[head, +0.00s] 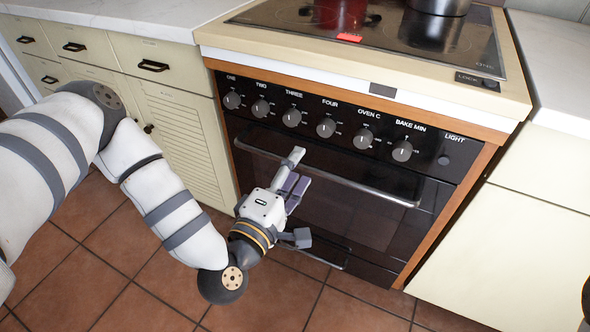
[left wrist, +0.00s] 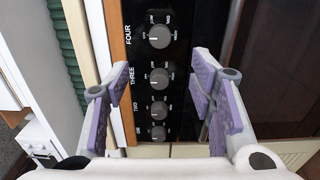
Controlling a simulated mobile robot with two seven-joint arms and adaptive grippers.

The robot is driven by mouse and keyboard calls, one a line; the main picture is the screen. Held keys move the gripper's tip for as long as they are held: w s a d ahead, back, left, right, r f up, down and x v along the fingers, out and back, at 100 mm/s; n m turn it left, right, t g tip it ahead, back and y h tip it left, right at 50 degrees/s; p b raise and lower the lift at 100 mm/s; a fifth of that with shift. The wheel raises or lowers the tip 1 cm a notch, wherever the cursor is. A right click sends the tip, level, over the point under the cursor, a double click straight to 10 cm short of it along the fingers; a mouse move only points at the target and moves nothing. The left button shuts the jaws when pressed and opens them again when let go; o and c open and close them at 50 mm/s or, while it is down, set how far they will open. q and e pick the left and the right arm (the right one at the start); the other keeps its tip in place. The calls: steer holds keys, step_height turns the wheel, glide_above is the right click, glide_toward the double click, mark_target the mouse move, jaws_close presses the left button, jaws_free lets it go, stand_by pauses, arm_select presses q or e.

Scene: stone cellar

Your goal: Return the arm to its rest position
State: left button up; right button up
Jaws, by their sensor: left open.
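My left arm (head: 150,190) comes in from the left and bends low over the floor, with its hand pointing up at the oven front. My left gripper (head: 294,176) is in front of the oven door, near the long handle bar (head: 330,174). Whether it touches the bar or the door I cannot tell. In the left wrist view the left gripper (left wrist: 160,97) has its purple-padded fingers well apart, with nothing between them. Beyond them show the control panel and its knobs (left wrist: 159,78). My right gripper is not in view.
The oven (head: 360,215) has a row of knobs (head: 326,128) below a hob (head: 420,40) with a red pot (head: 338,12) and a metal pot (head: 440,5). Cream cabinets (head: 185,135) flank it on both sides. Tiled floor (head: 265,300) lies open in front.

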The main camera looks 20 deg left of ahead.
arm_select(q)
steer(key=s+d+f+m+g+h+p, duration=0.2)
steer(key=s+d+f+m+g, duration=0.25)
steer(key=s, duration=0.25)
steer(key=s+d+f+m+g+h+p, duration=0.1)
steer(key=s+d+f+m+g+h, duration=0.15)
steer(key=s+f+m+g, duration=0.35)
steer(key=s+a+f+m+g+y+p, duration=0.1)
steer(key=s+a+g, duration=0.4)
steer(key=s, duration=0.8)
steer(key=s+a+m+g+y+p, duration=0.2)
steer(key=s+a+m+g+y, duration=0.2)
steer(key=s, duration=1)
steer(key=a+m+g, duration=0.1)
steer(key=a+m, duration=0.1)
steer(key=shift+a+f+p, duration=0.3)
steer(key=shift+a+f, duration=0.05)
steer(key=shift+a, duration=0.05)
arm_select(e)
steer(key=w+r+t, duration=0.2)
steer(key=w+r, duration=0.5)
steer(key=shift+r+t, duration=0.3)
